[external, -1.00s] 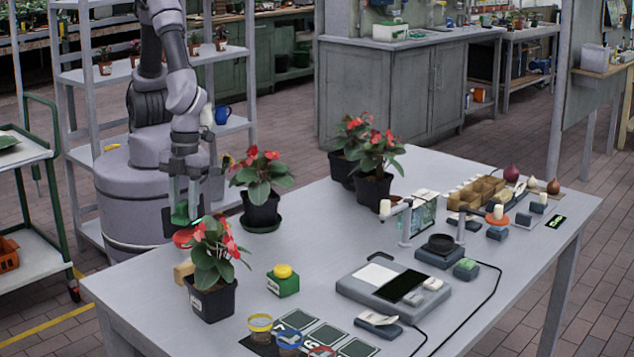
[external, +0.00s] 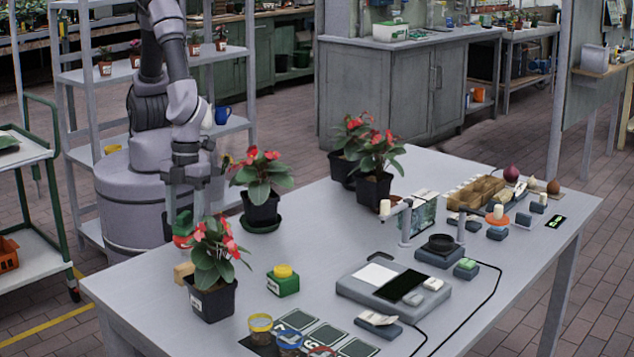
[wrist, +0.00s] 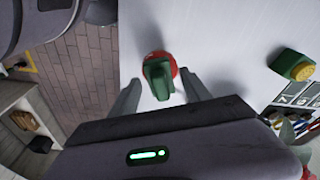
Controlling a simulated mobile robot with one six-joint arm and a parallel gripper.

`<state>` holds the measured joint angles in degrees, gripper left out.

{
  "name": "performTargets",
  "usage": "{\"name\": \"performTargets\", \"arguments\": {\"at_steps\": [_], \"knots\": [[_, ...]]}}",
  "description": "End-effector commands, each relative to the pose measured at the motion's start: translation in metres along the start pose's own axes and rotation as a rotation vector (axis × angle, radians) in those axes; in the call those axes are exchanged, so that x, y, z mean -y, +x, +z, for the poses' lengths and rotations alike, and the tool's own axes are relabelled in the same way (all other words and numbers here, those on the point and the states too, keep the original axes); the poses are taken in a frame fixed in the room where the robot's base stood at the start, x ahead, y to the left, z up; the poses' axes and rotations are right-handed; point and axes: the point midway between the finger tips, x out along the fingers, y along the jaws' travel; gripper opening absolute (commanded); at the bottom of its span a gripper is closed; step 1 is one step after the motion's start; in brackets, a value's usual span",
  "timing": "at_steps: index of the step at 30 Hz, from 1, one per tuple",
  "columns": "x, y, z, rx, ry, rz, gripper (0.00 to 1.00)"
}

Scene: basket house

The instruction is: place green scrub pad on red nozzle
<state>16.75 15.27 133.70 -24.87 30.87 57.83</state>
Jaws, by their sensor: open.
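The green scrub pad (wrist: 158,80) lies over the red nozzle (wrist: 159,58) in the wrist view, with red showing around its far edge and right side. In the external view the green pad (external: 182,222) sits at the table's left edge, directly above the red nozzle (external: 181,241), and seems to rest on it. My gripper (wrist: 162,76) is open, with one finger on each side of the pad and a gap to both. In the external view my gripper (external: 186,208) points down around the pad, partly behind the front potted plant.
A red-flowered potted plant (external: 211,295) stands close in front of my gripper, beside a wooden block (external: 184,273). Another potted plant (external: 261,208) is just to the right. A green block with a yellow top (external: 283,281) stands nearby. The table between them is clear.

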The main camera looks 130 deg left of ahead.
Motion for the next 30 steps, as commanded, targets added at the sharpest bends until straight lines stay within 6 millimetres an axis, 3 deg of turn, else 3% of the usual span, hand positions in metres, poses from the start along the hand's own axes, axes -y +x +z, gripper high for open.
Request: {"name": "performTargets", "arguments": {"at_steps": [3,9,17,20,24,27,30], "knots": [[0.001,-0.037,-0.002,-0.004,0.001,-0.006,0.56],[0.001,-0.093,-0.002,-0.003,0.0,-0.005,0.56],[0.002,-0.135,0.008,-0.007,-0.044,-0.041,0.56],[0.003,-0.183,0.04,-0.023,-0.204,-0.17,0.56],[-0.008,-0.244,0.101,-0.058,-0.492,-0.39,0.56],[-0.019,-0.268,0.134,-0.087,-0.65,-0.511,0.56],[-0.024,-0.277,0.148,-0.105,-0.726,-0.565,0.56]]}}
